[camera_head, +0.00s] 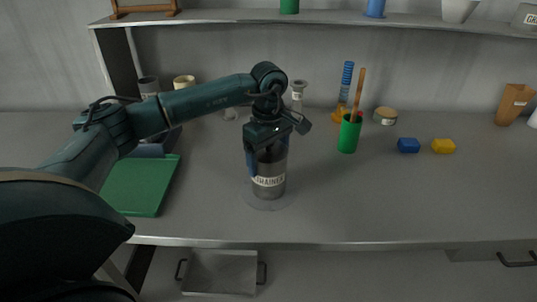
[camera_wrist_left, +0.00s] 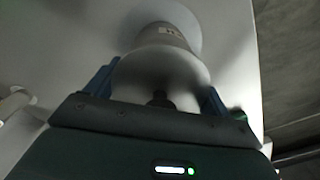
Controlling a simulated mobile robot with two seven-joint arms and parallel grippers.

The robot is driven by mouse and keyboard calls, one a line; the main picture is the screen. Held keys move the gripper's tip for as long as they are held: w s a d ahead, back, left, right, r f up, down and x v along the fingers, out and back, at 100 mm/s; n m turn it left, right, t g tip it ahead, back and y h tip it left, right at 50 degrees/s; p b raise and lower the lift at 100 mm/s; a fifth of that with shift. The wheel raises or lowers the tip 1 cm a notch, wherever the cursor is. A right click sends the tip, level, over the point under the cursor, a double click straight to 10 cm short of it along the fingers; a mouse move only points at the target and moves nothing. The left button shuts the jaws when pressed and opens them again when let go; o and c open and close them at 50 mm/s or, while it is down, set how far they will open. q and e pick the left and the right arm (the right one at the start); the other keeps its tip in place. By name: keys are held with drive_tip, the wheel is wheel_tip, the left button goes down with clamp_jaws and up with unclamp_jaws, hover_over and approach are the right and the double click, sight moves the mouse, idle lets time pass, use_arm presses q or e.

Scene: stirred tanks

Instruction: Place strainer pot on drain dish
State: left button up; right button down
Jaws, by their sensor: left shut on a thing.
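The strainer pot (camera_head: 269,183) is a dark grey metal cylinder with a white label, partly readable as "TRAINER". It is upright. My left gripper (camera_head: 267,152) is over its upper part and shut on it, hiding the pot's top. In the left wrist view the pot (camera_wrist_left: 164,66) sits between the two blue fingers. The drain dish (camera_head: 266,205) is a pale, thin round dish directly under the pot, near the table's front edge. Whether the pot's base touches the dish I cannot tell. My right gripper is not in view.
A green board (camera_head: 140,187) lies at left, partly behind my arm. A green cup (camera_head: 349,137) with a wooden stick stands to the right. Blue (camera_head: 408,146) and yellow (camera_head: 443,146) blocks lie farther right. The front right of the table is clear. A shelf (camera_head: 330,20) runs above.

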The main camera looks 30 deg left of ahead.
use_arm(q)
drive_tip(key=shift+f, duration=0.2)
drive_tip(key=o, duration=1.3)
drive_tip(key=shift+r, duration=0.1)
drive_tip(key=shift+c, duration=0.2)
wheel_tip(320, 180, up, 12)
drive_tip(key=shift+r+b, duration=0.2)
drive_tip(key=shift+b, duration=0.55)
drive_tip(key=shift+f, duration=0.1)
